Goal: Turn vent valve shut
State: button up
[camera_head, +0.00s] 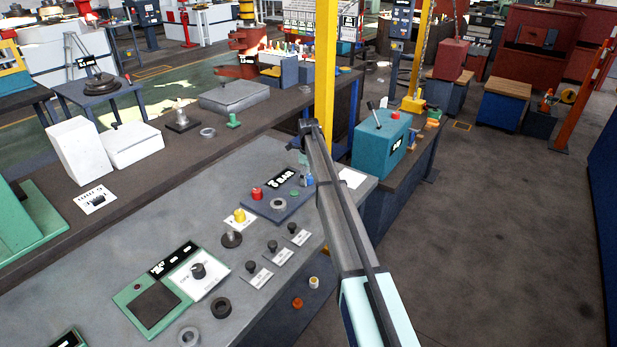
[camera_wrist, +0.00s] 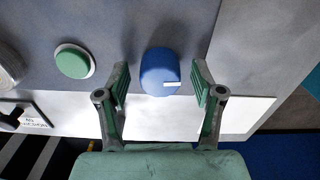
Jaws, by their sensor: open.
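A blue knob (camera_wrist: 160,72) with a short white pointer mark stands on the grey panel in the wrist view. It appears to be the vent valve. Its mark points to the right and slightly down. My gripper (camera_wrist: 161,87) is open, with one green-padded finger on each side of the knob and a visible gap on both sides. Nothing is held. In the head view, the blue knob (camera_head: 307,181) is small beside my arm, and my gripper (camera_head: 299,142) is too foreshortened there to see its fingers clearly.
A green button (camera_wrist: 75,62) lies left of the knob, and a white plate (camera_wrist: 190,118) is below it. In the head view, a display (camera_head: 283,179) reading "3 BAR" and a red button (camera_head: 257,194) are nearby. A yellow post (camera_head: 326,70) rises behind my arm.

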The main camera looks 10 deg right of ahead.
jog(key=c, duration=1.1)
jog(key=shift+c, duration=0.2)
jog(key=shift+f+n, duration=0.1)
jog(key=shift+n, duration=0.3)
jog(key=n+b, duration=0.2)
jog(key=shift+n, duration=0.4)
jog(key=n+b, duration=0.1)
jog(key=n, duration=0.3)
jog(key=n+b, duration=0.1)
jog(key=n, duration=0.4)
jog(key=shift+b, duration=0.3)
jog(key=n, duration=0.4)
jog(key=shift+b, duration=0.4)
jog(key=shift+s, duration=0.1)
